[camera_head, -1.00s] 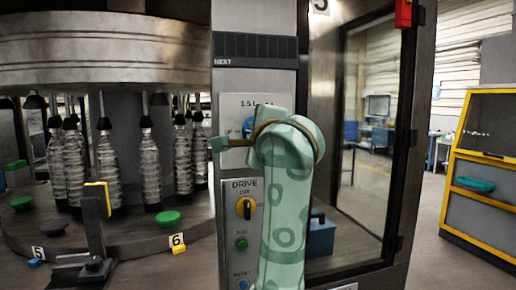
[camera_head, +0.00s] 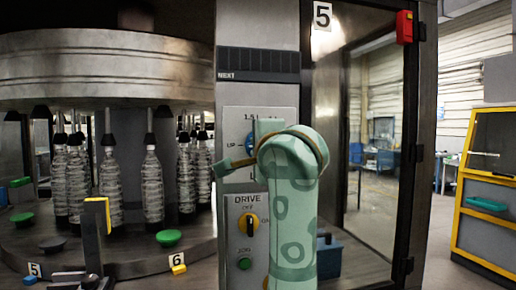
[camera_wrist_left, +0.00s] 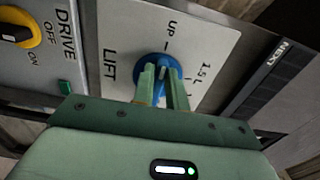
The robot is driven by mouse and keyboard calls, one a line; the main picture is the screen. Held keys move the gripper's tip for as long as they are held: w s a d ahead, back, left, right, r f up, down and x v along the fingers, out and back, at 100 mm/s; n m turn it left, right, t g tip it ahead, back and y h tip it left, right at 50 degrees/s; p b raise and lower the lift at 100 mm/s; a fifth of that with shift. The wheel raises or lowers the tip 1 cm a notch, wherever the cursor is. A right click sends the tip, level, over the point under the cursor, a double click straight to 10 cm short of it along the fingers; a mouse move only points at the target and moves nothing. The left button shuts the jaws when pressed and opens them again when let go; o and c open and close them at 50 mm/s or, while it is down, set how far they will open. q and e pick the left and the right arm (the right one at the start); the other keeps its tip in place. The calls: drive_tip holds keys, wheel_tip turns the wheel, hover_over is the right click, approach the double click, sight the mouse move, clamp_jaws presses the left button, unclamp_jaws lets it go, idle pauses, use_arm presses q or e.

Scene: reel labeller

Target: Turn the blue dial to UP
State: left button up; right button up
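The blue dial (camera_wrist_left: 154,70) sits on the grey LIFT plate (camera_wrist_left: 120,30) in the left wrist view. The mark UP is at one side of it and 1.5 L at another. The two green fingers of my left gripper (camera_wrist_left: 160,77) reach onto the dial's face, a gap between them with blue showing in it. I cannot tell if they touch the dial's ridge or which mark it points to. My right gripper is not in view.
Below the LIFT plate is the DRIVE plate (camera_head: 237,213) with a yellow and black knob (camera_head: 249,224) and a green button (camera_head: 245,263). A bottle carousel (camera_head: 110,250) stands to the left, a glazed door (camera_head: 375,150) to the right.

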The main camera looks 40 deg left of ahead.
use_arm(q)
drive_tip(key=o, duration=0.3)
drive_tip(key=p+v, duration=0.1)
drive_tip(key=v, duration=1.5)
drive_tip(key=shift+s, duration=0.2)
drive_tip(key=shift+d, duration=0.1)
